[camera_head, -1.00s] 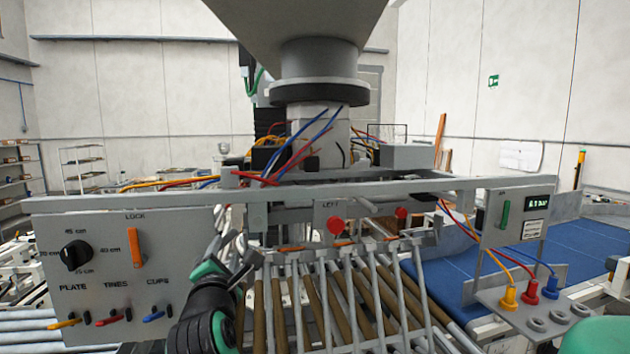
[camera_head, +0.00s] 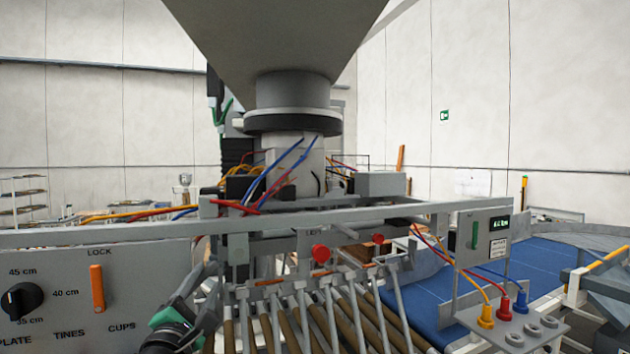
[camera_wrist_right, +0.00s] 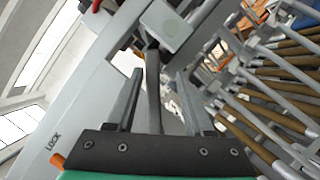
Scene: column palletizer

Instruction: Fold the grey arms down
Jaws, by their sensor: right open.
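Long grey rods (camera_head: 398,308), which may be the grey arms, slope down from the crossbar of the gripping head in the head view. They also show at the right of the right wrist view (camera_wrist_right: 262,122). My left gripper is out of view.
The grey panel (camera_head: 145,270) carries an orange LOCK lever (camera_head: 97,289) and a black knob (camera_head: 20,301). A red button (camera_head: 320,254) sits on the frame above the rods. Coloured hose plugs (camera_head: 503,303) and a blue conveyor (camera_head: 545,262) lie at the right.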

